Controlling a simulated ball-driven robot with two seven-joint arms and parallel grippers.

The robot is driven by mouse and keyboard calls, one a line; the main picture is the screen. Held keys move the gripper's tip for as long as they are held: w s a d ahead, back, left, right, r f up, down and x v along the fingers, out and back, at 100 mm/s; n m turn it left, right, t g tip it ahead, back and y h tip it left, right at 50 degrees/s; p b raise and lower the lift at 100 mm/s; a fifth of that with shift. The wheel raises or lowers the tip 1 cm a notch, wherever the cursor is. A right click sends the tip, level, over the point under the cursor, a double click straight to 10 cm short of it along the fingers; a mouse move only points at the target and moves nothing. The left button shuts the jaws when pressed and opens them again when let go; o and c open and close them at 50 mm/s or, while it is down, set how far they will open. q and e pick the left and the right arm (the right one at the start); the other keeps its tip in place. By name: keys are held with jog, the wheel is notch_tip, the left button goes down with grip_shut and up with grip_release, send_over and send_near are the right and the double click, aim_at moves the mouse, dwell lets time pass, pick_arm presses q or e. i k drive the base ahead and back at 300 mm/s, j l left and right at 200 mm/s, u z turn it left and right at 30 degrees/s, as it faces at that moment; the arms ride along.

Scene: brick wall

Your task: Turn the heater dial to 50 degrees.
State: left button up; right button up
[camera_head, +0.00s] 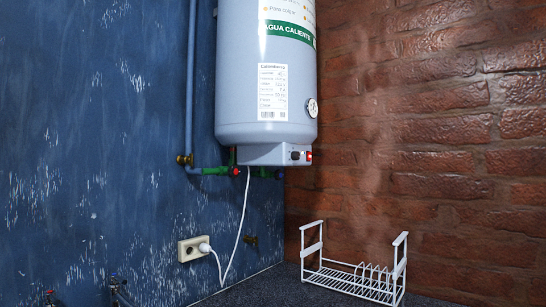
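The water heater (240,90) is a pale grey-blue tank on the blue wall near the corner, its top cut off by the frame. A control box (262,155) under it carries a small dark dial (295,155) and a red switch (309,155) to its right. The dial's markings are too small to read. A round white gauge (312,108) sits on the tank's right side. Neither of my grippers is in view.
A white wire rack (352,278) stands on the dark counter (265,290) below and right of the heater. A white cable runs from the heater to a wall socket (190,249). Pipes with green fittings (215,170) sit below left. Space before the dial is clear.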

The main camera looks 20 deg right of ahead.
aim_at(295, 155)
jog(key=l+z, duration=0.1)
jog(key=z, duration=0.25)
jog(key=i+l+z, duration=0.1)
jog(key=z, duration=0.25)
